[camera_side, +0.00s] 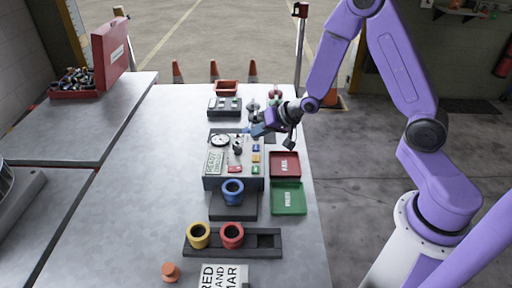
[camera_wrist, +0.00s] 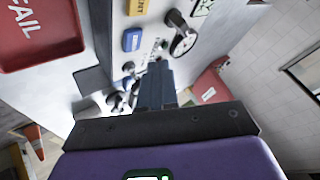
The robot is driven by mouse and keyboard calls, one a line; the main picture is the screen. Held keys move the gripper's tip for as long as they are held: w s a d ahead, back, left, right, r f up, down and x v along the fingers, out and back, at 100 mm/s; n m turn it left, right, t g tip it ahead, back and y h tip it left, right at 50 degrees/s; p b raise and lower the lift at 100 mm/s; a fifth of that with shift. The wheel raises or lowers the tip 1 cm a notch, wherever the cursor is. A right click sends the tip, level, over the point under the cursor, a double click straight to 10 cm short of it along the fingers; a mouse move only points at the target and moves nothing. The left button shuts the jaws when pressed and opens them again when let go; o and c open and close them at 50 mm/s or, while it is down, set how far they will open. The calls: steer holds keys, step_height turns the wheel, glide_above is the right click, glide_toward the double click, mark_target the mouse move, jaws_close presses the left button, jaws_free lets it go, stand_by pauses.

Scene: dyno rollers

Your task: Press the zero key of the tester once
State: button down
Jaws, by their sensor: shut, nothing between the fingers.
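The tester (camera_side: 222,184) is a grey box on the table with a round dial, a small dark lever and a column of coloured keys on its right side. Its blue key (camera_side: 255,170) and yellow key (camera_side: 256,157) show there. In the wrist view, a blue key (camera_wrist: 131,40) and part of a yellow key (camera_wrist: 137,7) show on the light panel. I cannot read which key is zero. My gripper (camera_side: 250,131) is shut and empty, near the tester's far edge. Its fingertips (camera_wrist: 161,66) show beside the panel; contact cannot be told.
A red FAIL tray (camera_side: 285,165) and a green tray (camera_side: 287,199) lie right of the tester. A blue roller (camera_side: 233,190) stands in front. A rack (camera_side: 262,241) holds yellow and red rollers. A red bin (camera_side: 227,87) is behind. The table's left part is clear.

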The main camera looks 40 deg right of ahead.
mark_target(259, 148)
steer(key=shift+r, duration=1.6)
steer(key=s+a+r+n+g, duration=0.25)
steer(key=s+a+n, duration=0.25)
steer(key=s, duration=0.3)
steer(key=s+r+n+g+h, duration=0.1)
steer(key=s+n, duration=0.3)
steer(key=s, duration=0.4)
steer(key=s+d+r+n+g+h, duration=0.1)
steer(key=s+r+n+g, duration=0.2)
steer(key=s, duration=0.6)
steer(key=s+d+r+n+g, duration=0.1)
steer(key=s+r+n+g, duration=0.1)
steer(key=s+n, duration=0.3)
steer(key=s, duration=0.3)
steer(key=shift+s+h, duration=0.15)
steer(key=shift+h, duration=0.25)
